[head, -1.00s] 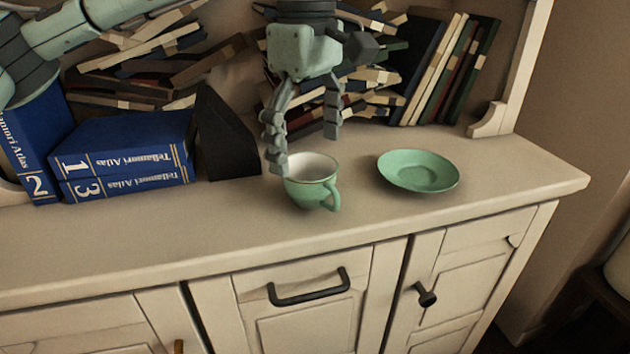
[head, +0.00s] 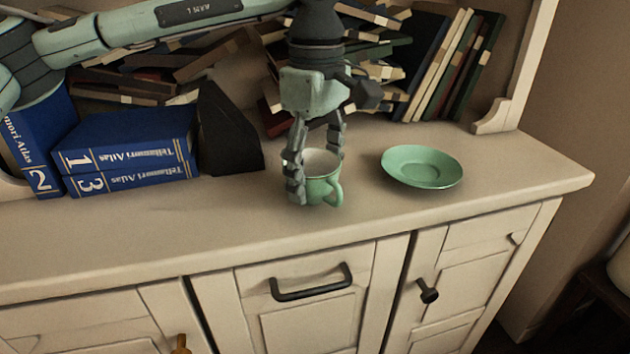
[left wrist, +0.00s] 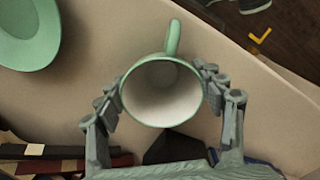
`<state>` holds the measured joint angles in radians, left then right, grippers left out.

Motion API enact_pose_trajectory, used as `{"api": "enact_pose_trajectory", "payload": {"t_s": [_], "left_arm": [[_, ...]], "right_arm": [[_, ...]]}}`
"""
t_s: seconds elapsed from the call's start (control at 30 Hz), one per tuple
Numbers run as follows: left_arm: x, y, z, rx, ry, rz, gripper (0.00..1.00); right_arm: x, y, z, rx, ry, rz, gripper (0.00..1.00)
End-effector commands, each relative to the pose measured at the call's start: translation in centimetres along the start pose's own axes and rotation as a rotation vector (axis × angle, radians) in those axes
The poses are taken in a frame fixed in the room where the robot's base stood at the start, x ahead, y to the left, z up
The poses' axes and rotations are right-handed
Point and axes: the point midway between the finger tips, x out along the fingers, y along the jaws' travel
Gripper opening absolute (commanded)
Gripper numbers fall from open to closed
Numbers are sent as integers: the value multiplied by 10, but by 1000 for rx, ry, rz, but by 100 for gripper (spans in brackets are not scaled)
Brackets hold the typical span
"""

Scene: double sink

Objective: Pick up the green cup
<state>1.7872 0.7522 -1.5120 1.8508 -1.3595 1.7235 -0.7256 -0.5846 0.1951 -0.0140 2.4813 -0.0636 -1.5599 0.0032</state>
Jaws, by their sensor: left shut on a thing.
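The green cup (head: 322,188) stands upright on the cabinet top, with a pale inside and its handle toward the front right. My left gripper (head: 318,178) comes down over it from above and is shut on it, with fingers on both sides of its wall. In the left wrist view the cup (left wrist: 162,92) sits between the fingers of my left gripper (left wrist: 160,95), its handle pointing up in the picture. The cup's left side is partly hidden by a finger in the head view. My right gripper is not in view.
A green saucer (head: 421,166) lies to the right of the cup. Blue atlas volumes (head: 125,150) and a dark bookend (head: 226,132) stand to the left. Piled and leaning books (head: 447,65) fill the back. The cabinet top's front (head: 130,248) is clear.

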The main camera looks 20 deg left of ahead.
Motion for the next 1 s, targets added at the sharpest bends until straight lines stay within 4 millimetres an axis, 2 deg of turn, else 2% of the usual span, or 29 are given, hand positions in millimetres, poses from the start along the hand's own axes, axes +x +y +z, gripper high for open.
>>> {"api": "enact_pose_trajectory", "payload": {"t_s": [0.03,0.1,0.47,0.57,0.7,0.77,1.0], "left_arm": [[0,0,0,0,0,0,44],[0,0,0,0,0,0,36],[-6,0,0,0,1,1,34],[-16,1,0,0,0,3,34],[-41,1,1,0,0,4,34],[-48,-8,-9,-4,-1,3,34],[-80,-48,-46,-4,-1,4,34]], "right_arm": [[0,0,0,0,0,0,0],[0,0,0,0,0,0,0],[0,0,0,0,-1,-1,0],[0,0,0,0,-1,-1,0],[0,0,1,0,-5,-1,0],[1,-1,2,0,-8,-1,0],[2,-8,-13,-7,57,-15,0]]}}
